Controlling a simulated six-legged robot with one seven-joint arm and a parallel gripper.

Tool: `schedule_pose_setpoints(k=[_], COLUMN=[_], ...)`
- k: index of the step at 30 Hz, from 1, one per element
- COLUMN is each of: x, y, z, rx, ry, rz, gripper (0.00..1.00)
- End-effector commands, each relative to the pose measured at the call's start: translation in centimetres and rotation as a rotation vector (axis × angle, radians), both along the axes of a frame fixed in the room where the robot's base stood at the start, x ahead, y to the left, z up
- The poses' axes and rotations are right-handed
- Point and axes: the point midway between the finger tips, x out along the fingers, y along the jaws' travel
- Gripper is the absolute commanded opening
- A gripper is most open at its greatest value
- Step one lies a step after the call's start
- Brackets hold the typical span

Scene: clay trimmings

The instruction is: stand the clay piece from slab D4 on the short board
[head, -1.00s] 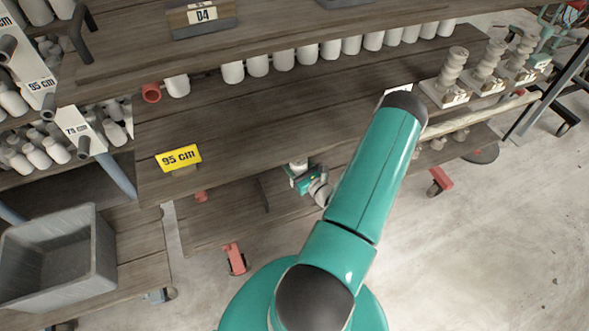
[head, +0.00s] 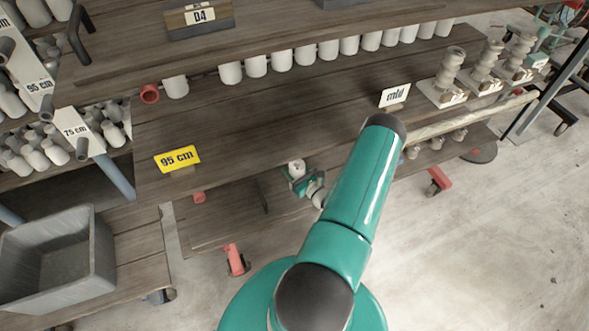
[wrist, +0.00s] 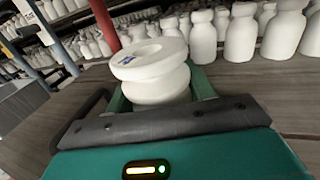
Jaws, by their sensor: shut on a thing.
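The D4 label (head: 203,15) is on a dark slab (head: 178,28) on the top shelf. I cannot tell which board is the short one.
White cups (head: 256,66) line the back. A grey bin (head: 60,258) stands lower left.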

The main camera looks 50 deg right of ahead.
Motion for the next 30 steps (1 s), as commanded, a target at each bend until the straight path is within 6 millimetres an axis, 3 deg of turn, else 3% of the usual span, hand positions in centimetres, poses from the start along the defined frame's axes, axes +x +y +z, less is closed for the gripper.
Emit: schedule_pose_setpoints(k=[1,4,15,20,30], x=[0.0,0.0,-0.1,-2.2,-9.1], y=[0.0,0.0,0.0,0.6,2.5], z=[-0.1,-0.1,0.2,0.1,0.1], rx=[0.0,0.0,0.0,0.002,0.002], ry=[0.0,0.0,0.0,0.0,0.002], rz=[0.0,0.0,0.0,-0.003,-0.003], gripper=[0.56,0.75,0.76,0.76,0.76])
